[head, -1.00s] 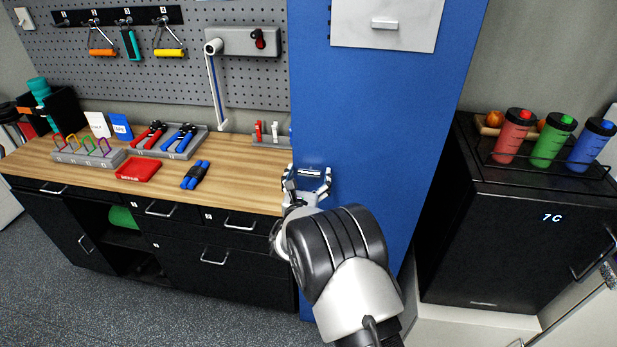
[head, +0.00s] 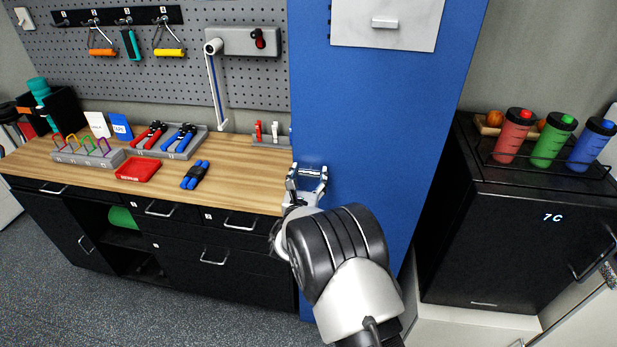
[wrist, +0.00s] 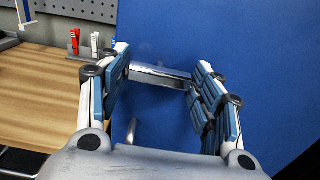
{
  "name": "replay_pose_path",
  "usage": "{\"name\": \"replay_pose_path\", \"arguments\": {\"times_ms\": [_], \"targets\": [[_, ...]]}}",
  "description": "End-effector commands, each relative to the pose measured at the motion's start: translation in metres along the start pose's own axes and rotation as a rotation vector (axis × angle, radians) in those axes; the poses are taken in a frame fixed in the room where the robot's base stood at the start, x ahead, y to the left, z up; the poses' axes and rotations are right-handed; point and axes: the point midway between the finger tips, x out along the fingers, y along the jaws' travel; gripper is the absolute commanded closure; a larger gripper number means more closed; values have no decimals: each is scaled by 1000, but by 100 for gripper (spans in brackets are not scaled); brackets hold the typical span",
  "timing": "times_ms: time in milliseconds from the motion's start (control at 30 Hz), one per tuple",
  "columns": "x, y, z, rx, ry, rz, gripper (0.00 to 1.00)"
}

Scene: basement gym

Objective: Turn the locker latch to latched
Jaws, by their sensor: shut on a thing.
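The locker is a tall blue door panel (head: 385,130) in the middle of the head view. Its latch is a silver bar (head: 309,173) lying roughly level across the blue face, near the panel's left edge. The latch bar (wrist: 160,77) also shows in the wrist view, spanning between the two fingers. My gripper (head: 308,170) is shut on the latch, with one finger at each end of the bar. In the wrist view my gripper (wrist: 160,85) has its blue-padded fingers on both sides of it. The fingers partly hide the bar's ends.
A wooden workbench (head: 235,190) with tools stands just left of the locker. A small holder with red and white items (wrist: 85,45) is near the left finger. A black fridge (head: 530,235) with several bottles on top stands at the right.

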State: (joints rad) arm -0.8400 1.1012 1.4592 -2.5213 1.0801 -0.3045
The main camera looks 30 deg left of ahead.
Motion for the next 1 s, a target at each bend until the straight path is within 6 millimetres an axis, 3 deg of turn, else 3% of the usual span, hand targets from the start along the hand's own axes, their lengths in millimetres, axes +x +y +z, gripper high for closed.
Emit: {"name": "replay_pose_path", "arguments": {"times_ms": [367, 1000], "targets": [[0, 0, -4, 216, -3, 0, 64], [0, 0, -4, 821, 0, 0, 64]]}}
